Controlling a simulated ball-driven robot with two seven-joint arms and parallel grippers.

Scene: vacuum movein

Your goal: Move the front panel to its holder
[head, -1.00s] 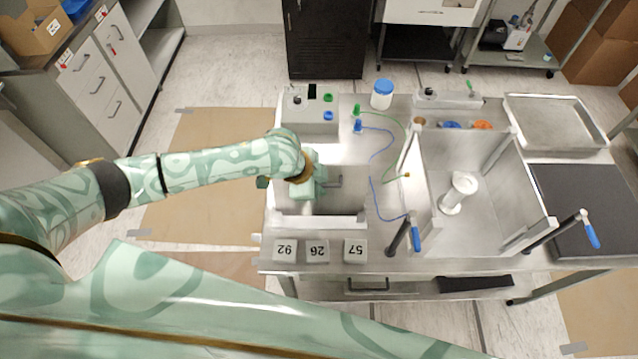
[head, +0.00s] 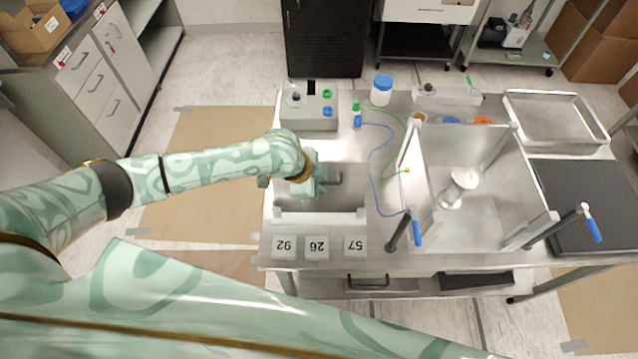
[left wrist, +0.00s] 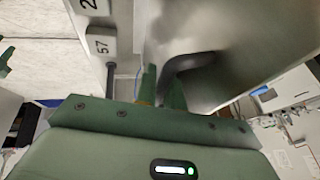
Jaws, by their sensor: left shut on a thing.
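The front panel (head: 349,197) is a grey plate with a dark bent handle (head: 334,180), at the left of the steel table in the head view. My left gripper (head: 318,180) is shut on the handle, which also shows in the left wrist view (left wrist: 190,68) beside the green fingers (left wrist: 160,92). The panel face fills the upper middle of the left wrist view (left wrist: 235,40). A white bar with raised ends, seemingly the holder (head: 320,217), runs along the panel's near edge. I cannot tell whether the panel is seated in it. My right gripper is not in view.
The open-fronted chamber (head: 485,215) stands to the right, with a white spool-shaped part (head: 459,187) inside and blue-handled clamps (head: 416,232) at its front. Number blocks (head: 317,247) lie along the near edge. A control box (head: 309,108) and thin cables (head: 372,165) are behind.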

